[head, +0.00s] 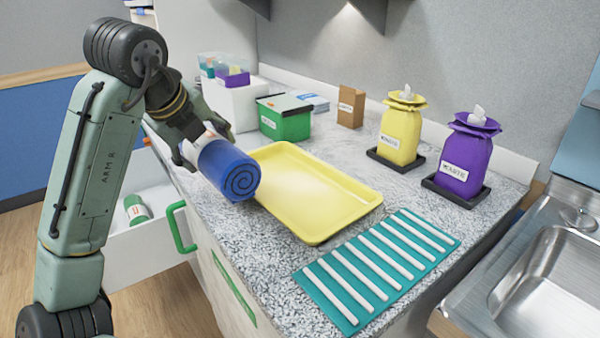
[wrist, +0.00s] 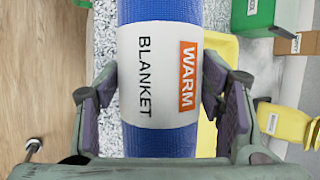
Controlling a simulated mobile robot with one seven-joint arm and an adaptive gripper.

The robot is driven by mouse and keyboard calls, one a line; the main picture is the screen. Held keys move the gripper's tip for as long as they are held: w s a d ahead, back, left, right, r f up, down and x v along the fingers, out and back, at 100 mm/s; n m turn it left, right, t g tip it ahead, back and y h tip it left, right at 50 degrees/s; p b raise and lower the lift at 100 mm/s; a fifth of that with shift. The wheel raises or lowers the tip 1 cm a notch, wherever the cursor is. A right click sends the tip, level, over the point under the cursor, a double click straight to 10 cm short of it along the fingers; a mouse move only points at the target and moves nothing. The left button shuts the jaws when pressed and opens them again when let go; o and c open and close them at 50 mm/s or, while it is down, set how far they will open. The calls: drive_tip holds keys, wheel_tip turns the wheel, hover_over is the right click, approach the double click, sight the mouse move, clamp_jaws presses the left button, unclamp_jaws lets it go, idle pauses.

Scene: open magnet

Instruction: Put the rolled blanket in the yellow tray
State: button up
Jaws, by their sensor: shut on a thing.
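The rolled blanket (head: 229,171) is a blue roll with a spiral end and a white band. In the wrist view the blanket (wrist: 160,75) lies between the two fingers, its band reading "WARM BLANKET". My gripper (head: 200,145) is shut on it and holds it at the left side of the yellow tray, apparently above the counter's edge. The fingers of my gripper (wrist: 158,95) show on both sides of the roll. The yellow tray (head: 320,225) lies flat on the counter and looks empty. The blanket hides part of its left rim.
A teal mat with white sticks (head: 352,305) lies in front of the tray. A green box (head: 285,122), a brown box (head: 350,107) and yellow and purple bags (head: 462,160) stand behind. An open drawer (head: 150,228) holds a green roll (head: 136,209). A sink (head: 550,270) is at right.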

drive_tip(key=shift+w+d+r, duration=0.1)
drive_tip(key=shift+w+d, duration=0.1)
drive_tip(key=shift+w, duration=0.05)
drive_tip(key=d+p, duration=0.1)
drive_tip(key=d, duration=0.4)
drive_tip(key=d+f+p, duration=0.1)
drive_tip(key=d, duration=0.4)
drive_tip(key=d+p, duration=0.1)
drive_tip(key=d, duration=0.4)
drive_tip(key=shift+d+f, duration=0.15)
drive_tip(key=shift+d, duration=0.05)
drive_tip(key=shift+d+f, duration=0.1)
drive_tip(key=shift+d, duration=0.05)
drive_tip(key=shift+f+p, duration=0.4)
drive_tip(key=shift+f, duration=1.35)
drive_tip(key=o, duration=1.6)
